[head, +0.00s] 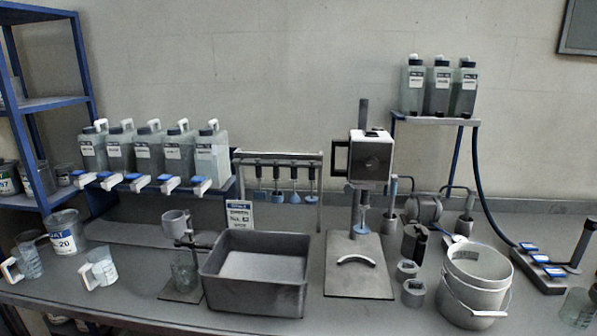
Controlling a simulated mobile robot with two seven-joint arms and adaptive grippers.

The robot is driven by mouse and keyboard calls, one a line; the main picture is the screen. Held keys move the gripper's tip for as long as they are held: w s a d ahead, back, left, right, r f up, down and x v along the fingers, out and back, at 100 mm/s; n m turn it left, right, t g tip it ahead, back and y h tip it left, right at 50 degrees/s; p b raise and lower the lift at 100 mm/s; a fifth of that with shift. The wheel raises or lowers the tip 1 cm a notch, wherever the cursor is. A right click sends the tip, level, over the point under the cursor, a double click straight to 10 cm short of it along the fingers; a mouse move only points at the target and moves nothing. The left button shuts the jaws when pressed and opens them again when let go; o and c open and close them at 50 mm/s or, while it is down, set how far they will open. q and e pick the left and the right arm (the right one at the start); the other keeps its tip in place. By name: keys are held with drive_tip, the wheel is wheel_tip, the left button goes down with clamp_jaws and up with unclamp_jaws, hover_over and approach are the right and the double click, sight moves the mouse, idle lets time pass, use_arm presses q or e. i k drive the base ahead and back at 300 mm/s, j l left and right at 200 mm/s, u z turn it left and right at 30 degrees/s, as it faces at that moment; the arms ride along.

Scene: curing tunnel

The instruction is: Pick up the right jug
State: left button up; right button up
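Two clear measuring jugs with white handles stand on the left part of the bench: one at the far left (28,262) and one to its right (104,268), in front of a labelled can. Neither of my grippers is in view.
A deep grey tray (256,303) stands in the front middle. A press-like stand (357,290) is right of it, then small dark containers and a white bucket (472,298). Bottles with taps (205,165) line the back left. Bare bench (130,312) shows at the front left.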

sight(101, 262)
drive_tip(key=u, duration=1.3)
